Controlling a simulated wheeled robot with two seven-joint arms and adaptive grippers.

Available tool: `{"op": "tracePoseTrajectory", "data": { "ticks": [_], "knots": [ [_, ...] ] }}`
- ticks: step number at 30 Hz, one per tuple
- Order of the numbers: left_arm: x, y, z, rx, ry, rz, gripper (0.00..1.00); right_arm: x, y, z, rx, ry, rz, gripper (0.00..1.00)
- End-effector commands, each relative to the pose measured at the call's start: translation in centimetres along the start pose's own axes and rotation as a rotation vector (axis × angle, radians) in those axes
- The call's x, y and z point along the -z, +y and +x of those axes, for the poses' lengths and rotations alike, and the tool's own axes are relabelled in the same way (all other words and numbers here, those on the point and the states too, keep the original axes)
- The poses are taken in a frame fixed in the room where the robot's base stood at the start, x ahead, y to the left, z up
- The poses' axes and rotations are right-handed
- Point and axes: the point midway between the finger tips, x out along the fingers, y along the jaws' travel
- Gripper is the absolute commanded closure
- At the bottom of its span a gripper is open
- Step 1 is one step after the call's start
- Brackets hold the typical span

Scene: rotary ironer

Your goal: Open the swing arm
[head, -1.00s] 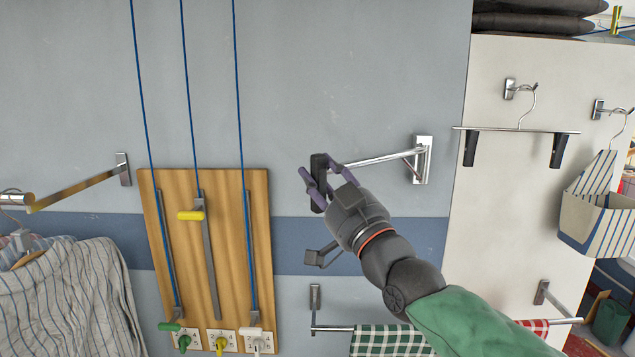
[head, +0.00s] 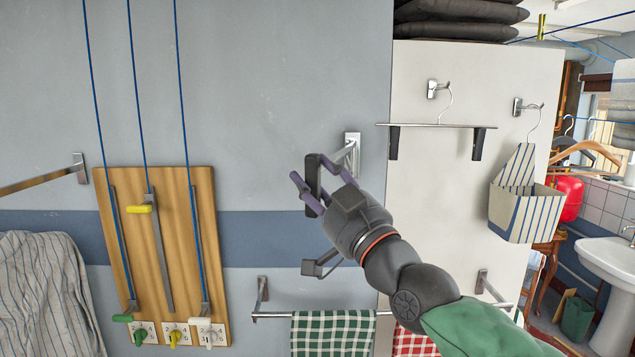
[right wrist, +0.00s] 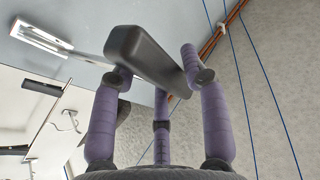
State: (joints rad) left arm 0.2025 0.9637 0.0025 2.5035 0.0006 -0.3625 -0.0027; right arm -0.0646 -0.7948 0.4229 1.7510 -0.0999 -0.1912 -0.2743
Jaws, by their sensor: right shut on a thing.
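The swing arm (head: 342,154) is a chrome bar on a metal wall bracket (head: 353,148), at the middle of the head view. It looks short there, pointing out from the wall toward me. A black grip (head: 312,172) is on its free end. My right gripper (head: 318,190), with purple fingers, is shut on this grip. In the right wrist view the black grip (right wrist: 148,58) lies between the fingers of my right gripper (right wrist: 155,82), and the bracket is at upper left. My left gripper is in neither view.
A wooden board (head: 170,235) with blue cords and coloured handles is at left. Below hangs a rail (head: 270,315) with checked towels (head: 332,335). A white panel at right carries a clip hanger (head: 437,125) and a striped bag (head: 522,205).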

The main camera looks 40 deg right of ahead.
Motion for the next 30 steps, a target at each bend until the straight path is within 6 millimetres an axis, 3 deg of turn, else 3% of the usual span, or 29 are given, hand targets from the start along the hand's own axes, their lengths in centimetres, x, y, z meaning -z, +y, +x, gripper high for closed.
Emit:
{"op": "tracePoseTrajectory", "data": {
  "ticks": [13,14,15,30],
  "knots": [
    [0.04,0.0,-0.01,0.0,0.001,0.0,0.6,0.38,0.2,-0.01,-0.004,0.008,-0.003,1.0],
    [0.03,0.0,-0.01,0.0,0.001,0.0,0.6,0.4,0.21,-0.01,-0.004,0.008,-0.002,0.5],
    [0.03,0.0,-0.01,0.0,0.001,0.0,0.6,0.42,0.21,-0.01,-0.004,0.009,-0.002,0.41],
    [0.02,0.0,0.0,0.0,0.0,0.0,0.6,0.39,0.18,-0.9,-0.003,0.008,0.0,0.41]
  ]
}}
